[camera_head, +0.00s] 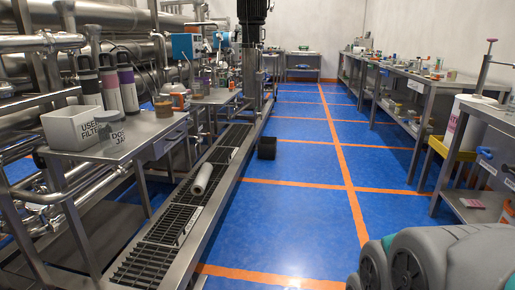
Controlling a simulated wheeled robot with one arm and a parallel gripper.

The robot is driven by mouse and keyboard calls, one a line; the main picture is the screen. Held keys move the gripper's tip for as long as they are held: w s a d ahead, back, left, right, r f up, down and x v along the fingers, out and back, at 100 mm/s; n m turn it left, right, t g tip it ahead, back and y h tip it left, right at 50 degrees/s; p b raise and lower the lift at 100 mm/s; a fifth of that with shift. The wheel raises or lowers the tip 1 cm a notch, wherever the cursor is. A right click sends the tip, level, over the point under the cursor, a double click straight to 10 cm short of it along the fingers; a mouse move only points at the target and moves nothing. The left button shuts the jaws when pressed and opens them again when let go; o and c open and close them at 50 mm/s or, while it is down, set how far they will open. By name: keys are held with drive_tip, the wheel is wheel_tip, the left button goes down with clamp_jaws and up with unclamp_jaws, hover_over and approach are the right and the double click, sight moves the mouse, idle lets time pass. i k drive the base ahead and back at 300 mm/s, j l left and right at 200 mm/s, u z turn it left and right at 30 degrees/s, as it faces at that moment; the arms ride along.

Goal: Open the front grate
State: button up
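A steel floor channel with dark slatted grates runs from the bottom left away toward the back. The front grate (146,262) is the section nearest me and lies flat in the channel. Another grate section (174,226) lies just beyond it. A pale cylinder (202,179) lies on the grates farther along. My gripper is not in view. Grey rounded parts at the bottom right look like my own arm, but I cannot be sure.
A steel table (135,140) with a white bin (83,128) and bottles stands left of the channel. A dark box (266,148) sits on the floor beside the channel. Benches (420,85) line the right. The blue floor (290,215) between is clear.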

sight(220, 156)
drive_tip(key=i, duration=2.05)
drive_tip(key=i+u, duration=0.3)
drive_tip(key=i, duration=0.25)
drive_tip(key=i+l+u, duration=0.3)
drive_tip(key=i, duration=0.25)
drive_tip(key=i+l+u, duration=0.3)
drive_tip(key=i, duration=0.25)
drive_tip(key=i+j, duration=0.1)
drive_tip(key=i, duration=0.15)
